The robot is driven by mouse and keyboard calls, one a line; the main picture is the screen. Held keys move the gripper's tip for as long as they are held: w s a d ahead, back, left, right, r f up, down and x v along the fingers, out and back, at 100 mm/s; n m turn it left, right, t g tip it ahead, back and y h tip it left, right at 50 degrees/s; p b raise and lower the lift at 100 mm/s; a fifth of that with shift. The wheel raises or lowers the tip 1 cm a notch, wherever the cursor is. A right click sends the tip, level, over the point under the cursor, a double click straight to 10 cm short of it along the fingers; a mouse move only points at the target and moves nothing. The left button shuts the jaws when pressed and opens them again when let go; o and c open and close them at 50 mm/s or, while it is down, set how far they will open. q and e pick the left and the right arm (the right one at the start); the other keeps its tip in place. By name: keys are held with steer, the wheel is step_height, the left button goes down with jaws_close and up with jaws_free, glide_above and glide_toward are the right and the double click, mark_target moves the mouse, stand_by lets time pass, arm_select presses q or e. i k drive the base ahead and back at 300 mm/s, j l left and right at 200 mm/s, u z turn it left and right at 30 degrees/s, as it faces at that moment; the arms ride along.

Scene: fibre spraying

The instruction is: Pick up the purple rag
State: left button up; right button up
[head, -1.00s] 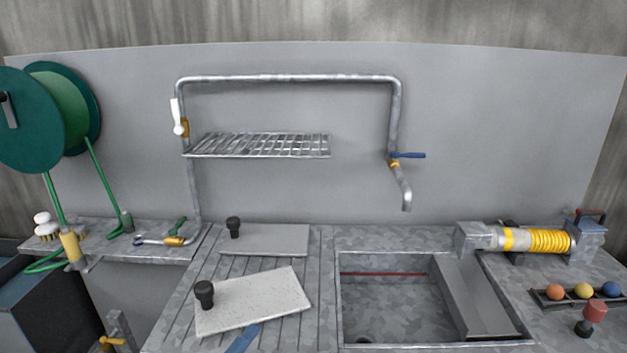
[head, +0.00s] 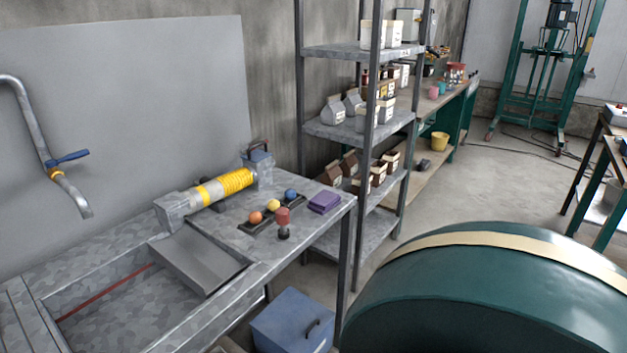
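A folded purple rag (head: 324,202) lies flat on the right end of the grey metal sink counter (head: 225,240). It is close to the counter's right edge, just right of a dark rack of coloured balls. Neither of my grippers is in the head view.
Beside the rag are the balls (head: 273,205) and a small red-topped tool (head: 283,222). A yellow-sleeved cylinder (head: 222,187) lies behind. A shelf rack (head: 362,128) stands right of the counter. A blue box (head: 292,322) is below; a large green drum (head: 490,295) fills the right foreground.

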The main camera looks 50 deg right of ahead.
mark_target(325, 201)
steer(key=z, duration=1.85)
steer(key=u, duration=1.75)
steer(key=z, duration=1.6)
